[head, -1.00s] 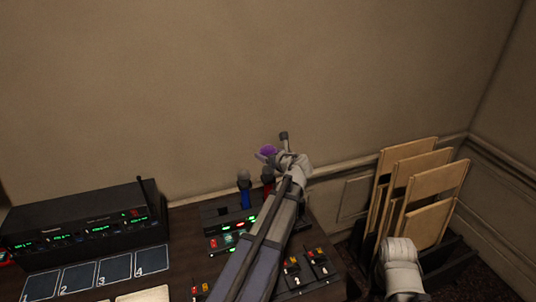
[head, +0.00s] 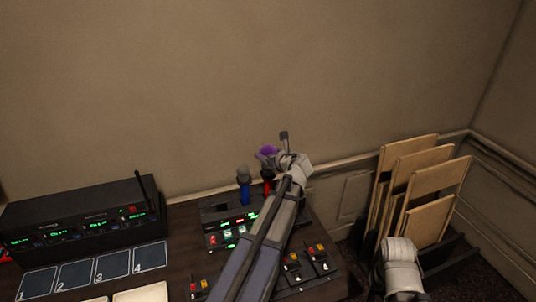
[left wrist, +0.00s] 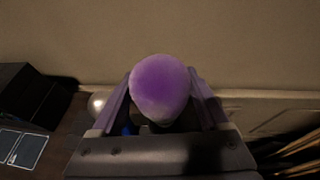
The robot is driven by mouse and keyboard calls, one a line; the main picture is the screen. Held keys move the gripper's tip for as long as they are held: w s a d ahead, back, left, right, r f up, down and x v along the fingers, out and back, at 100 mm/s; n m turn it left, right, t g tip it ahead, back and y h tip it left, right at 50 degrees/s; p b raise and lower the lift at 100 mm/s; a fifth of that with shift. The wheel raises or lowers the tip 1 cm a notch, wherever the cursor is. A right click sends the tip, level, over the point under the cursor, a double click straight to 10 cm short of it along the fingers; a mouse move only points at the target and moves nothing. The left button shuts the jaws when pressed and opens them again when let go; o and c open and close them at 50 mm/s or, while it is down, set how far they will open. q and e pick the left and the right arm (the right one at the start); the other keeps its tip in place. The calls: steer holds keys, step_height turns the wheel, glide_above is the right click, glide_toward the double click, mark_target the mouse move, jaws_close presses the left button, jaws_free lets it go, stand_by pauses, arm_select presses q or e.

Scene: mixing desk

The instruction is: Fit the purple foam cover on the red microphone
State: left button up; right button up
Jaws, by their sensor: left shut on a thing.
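The purple foam cover (left wrist: 160,88) is held between the fingers of my left gripper (left wrist: 163,110), which is shut on it. In the head view the purple cover (head: 267,151) shows at the tip of my left gripper (head: 270,158), at the back of the desk. The red microphone (head: 267,184) stands just below the gripper, upright in the rack, and its top is hidden behind the gripper. In the left wrist view the cover hides whatever is beneath it, so I cannot tell whether it touches the microphone. My right gripper is not clearly seen.
A blue microphone (head: 243,187) with a grey head stands just left of the red one. A black receiver unit (head: 80,222) with an antenna and numbered cards (head: 113,270) are on the left. Wooden boards (head: 410,185) stand in a rack at right.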

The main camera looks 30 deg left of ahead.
arm_select(q)
steer(key=shift+f+b, duration=2.65)
steer(key=shift+f, duration=0.05)
stand_by(0.7)
steer(key=o, duration=1.2)
steer(key=shift+c, duration=0.2)
steer(key=shift+s+d+r, duration=0.1)
steer(key=shift+d, duration=0.05)
steer(key=p+v, duration=0.2)
steer(key=v, duration=0.4)
steer(key=shift+s+d+p, duration=0.2)
steer(key=shift+d+p, duration=0.1)
steer(key=shift+p, duration=0.05)
steer(key=shift+r, duration=0.1)
